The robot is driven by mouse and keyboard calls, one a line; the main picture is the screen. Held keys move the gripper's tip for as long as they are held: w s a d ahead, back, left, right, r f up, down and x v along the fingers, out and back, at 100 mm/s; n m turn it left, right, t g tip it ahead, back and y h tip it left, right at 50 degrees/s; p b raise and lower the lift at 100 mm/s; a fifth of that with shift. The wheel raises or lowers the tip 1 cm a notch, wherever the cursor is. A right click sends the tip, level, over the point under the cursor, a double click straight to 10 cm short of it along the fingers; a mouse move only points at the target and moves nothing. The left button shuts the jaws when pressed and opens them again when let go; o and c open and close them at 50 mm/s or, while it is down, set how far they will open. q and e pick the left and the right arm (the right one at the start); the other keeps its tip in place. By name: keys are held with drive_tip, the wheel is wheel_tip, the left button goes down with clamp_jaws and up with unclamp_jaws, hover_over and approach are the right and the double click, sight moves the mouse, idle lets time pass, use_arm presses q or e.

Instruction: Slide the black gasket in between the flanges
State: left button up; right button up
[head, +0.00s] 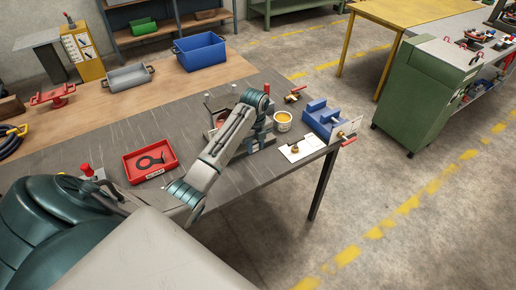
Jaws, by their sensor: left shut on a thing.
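A black flat ring with a tab, which looks like the gasket (150,162), lies in a red tray (133,174) on the dark bench. My left arm reaches across the bench to the right of the tray, with its wrist bent down. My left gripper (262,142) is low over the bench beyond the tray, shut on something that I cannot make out. Grey and reddish metal parts, perhaps the flanged spool (217,112), stand just left of the wrist, partly hidden by my arm. The gap between the flanges cannot be seen. My right gripper is out of view.
A yellow tin (283,121), a blue block-like fixture (322,117) and a white sheet (301,148) are right of the gripper, near the bench's right end. A blue bin (200,51) and a grey bin (129,77) stand behind.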

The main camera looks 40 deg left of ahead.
use_arm(q)
drive_tip(key=shift+w+a+b, duration=0.2)
drive_tip(key=shift+w+a, duration=0.15)
drive_tip(key=shift+a, duration=0.5)
drive_tip(key=shift+w+a+b, duration=0.15)
drive_tip(key=shift+w+a, duration=0.2)
drive_tip(key=shift+a, duration=0.5)
drive_tip(key=shift+w+a+b, duration=0.25)
drive_tip(key=shift+w+a, duration=0.1)
drive_tip(key=shift+a, duration=0.45)
drive_tip(key=shift+w+a+b, duration=0.25)
drive_tip(key=shift+w+a, duration=0.05)
drive_tip(key=shift+a, duration=0.5)
drive_tip(key=shift+w+a, duration=0.1)
drive_tip(key=shift+a, duration=0.15)
drive_tip(key=shift+d+f, duration=0.1)
drive_tip(key=shift+f, duration=0.4)
drive_tip(key=o, duration=0.9)
drive_tip(key=shift+r, duration=0.1)
